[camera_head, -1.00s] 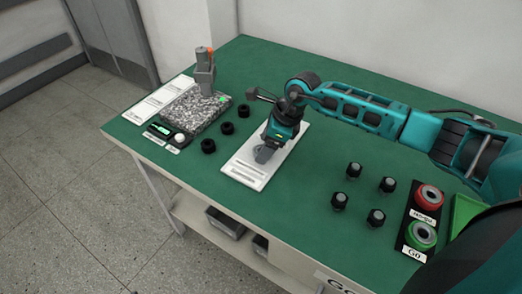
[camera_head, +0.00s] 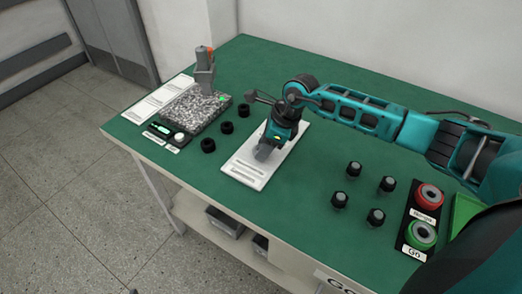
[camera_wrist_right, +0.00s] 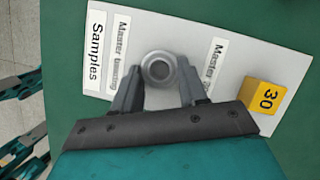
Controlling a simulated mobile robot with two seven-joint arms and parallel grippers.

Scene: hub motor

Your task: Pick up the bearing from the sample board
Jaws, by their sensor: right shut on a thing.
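The white sample board (camera_head: 240,172) lies on the green table, and my right gripper (camera_head: 266,153) is over it, pointing down. In the right wrist view the board (camera_wrist_right: 205,22) carries labels reading "Samples" and "Master bearing". The bearing (camera_wrist_right: 158,69), a small grey ring with a darker centre, sits between the fingertips of the right gripper (camera_wrist_right: 158,90), which is shut on it. Whether the bearing still touches the board is unclear. In the head view the gripper hides the bearing.
A yellow block marked 30 (camera_wrist_right: 263,97) is on the board beside the gripper. Several black rings (camera_head: 208,145) and a granite slab with a gauge stand (camera_head: 205,72) are to the left. Several dark knobs (camera_head: 354,169) and red (camera_head: 429,196) and green (camera_head: 420,234) buttons are to the right.

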